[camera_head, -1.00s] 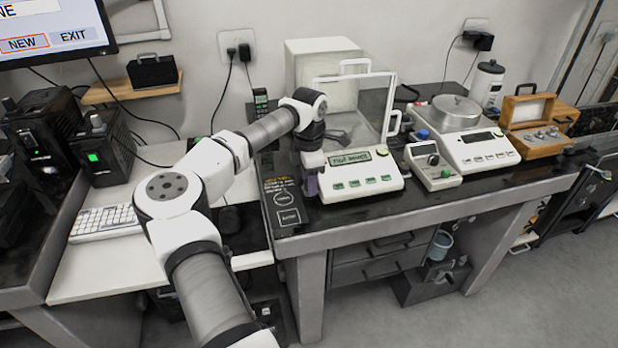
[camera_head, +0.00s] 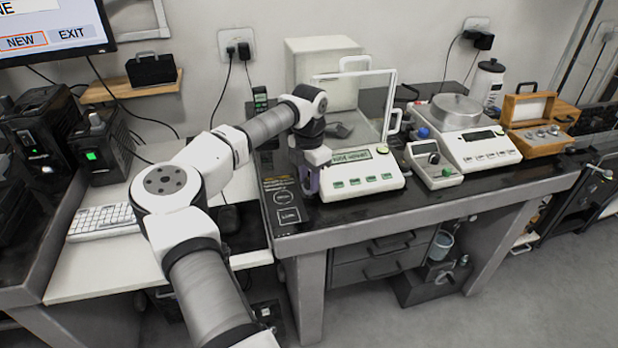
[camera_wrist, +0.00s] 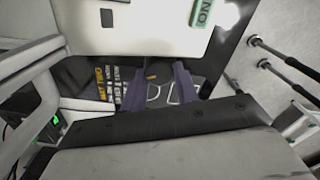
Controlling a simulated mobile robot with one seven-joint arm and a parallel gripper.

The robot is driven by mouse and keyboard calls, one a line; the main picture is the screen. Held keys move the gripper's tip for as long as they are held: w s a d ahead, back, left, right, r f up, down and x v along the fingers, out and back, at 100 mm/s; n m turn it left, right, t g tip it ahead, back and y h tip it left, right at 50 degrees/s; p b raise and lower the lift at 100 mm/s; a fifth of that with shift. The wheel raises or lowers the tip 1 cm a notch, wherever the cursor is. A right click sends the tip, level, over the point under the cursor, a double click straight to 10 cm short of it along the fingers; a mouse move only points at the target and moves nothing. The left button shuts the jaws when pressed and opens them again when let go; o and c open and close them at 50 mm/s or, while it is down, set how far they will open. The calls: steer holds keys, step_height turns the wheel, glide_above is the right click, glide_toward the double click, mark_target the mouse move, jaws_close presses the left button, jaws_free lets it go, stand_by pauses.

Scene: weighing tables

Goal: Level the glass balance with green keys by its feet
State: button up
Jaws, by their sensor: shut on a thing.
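The glass balance (camera_head: 372,190) with green keys stands at the left end of the dark bench, with a lit green display on its front and a glass case behind. My gripper (camera_head: 309,180) is low at its front left corner, its purple fingers pointing down. In the wrist view the fingers of my gripper (camera_wrist: 159,88) stand a little apart beside the white body of the balance (camera_wrist: 150,30). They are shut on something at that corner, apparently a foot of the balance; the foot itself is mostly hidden. A small orange piece shows between the fingers.
A black panel (camera_head: 288,216) with lettering lies left of the balance. A small meter box (camera_head: 436,170), a second balance (camera_head: 478,150) with a steel pan, and an open wooden weight box (camera_head: 540,140) stand to the right. The front bench edge is close.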

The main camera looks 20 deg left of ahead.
steer(key=o, duration=1)
step_height(320, 180, up, 14)
steer(key=shift+f+b, duration=0.1)
steer(key=shift+b, duration=0.85)
